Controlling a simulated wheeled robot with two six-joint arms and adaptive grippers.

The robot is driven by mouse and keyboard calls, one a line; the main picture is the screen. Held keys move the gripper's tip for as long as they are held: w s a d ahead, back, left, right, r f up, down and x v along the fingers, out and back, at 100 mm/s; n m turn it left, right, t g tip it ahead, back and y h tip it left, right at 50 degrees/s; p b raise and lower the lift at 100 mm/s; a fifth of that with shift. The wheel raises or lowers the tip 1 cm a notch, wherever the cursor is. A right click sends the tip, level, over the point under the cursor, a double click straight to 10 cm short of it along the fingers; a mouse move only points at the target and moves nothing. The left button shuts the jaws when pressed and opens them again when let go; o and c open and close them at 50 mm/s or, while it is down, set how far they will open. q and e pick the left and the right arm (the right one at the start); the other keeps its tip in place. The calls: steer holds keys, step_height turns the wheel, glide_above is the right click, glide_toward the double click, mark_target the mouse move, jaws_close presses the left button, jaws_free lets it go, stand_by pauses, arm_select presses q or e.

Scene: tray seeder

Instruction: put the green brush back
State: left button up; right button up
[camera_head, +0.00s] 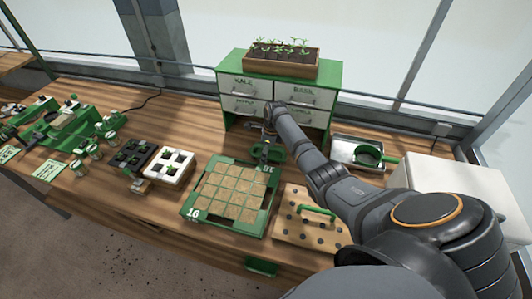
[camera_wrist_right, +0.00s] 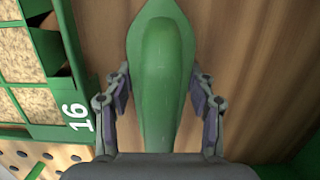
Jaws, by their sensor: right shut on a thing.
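The green brush (camera_wrist_right: 160,85) lies lengthwise between the fingers of my right gripper (camera_wrist_right: 160,92) in the right wrist view. Its broad rounded green body fills the middle of that view; its bristles are hidden. In the head view the right gripper (camera_head: 266,146) is low in front of the drawer cabinet, with the green brush (camera_head: 277,154) showing beside it, just behind the green seed tray (camera_head: 186,207). I cannot tell whether the brush touches the table. My left gripper is not in view.
The drawer cabinet (camera_head: 226,74) bears a planter (camera_head: 286,64) of seedlings. A perforated board (camera_head: 290,228) with a green handle lies right of the seed tray. A metal pan (camera_head: 341,146) with a green sieve (camera_head: 368,153) and a white box (camera_head: 465,185) stand right of my arm.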

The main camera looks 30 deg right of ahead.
steer(key=o, duration=1.2)
steer(key=r, duration=0.4)
steer(key=s+r, duration=0.1)
steer(key=r, duration=0.3)
steer(key=d+r, duration=0.1)
steer(key=r, duration=0.3)
steer(key=shift+s+r+b, duration=0.1)
steer(key=shift+s+b, duration=0.05)
steer(key=shift+b, duration=0.15)
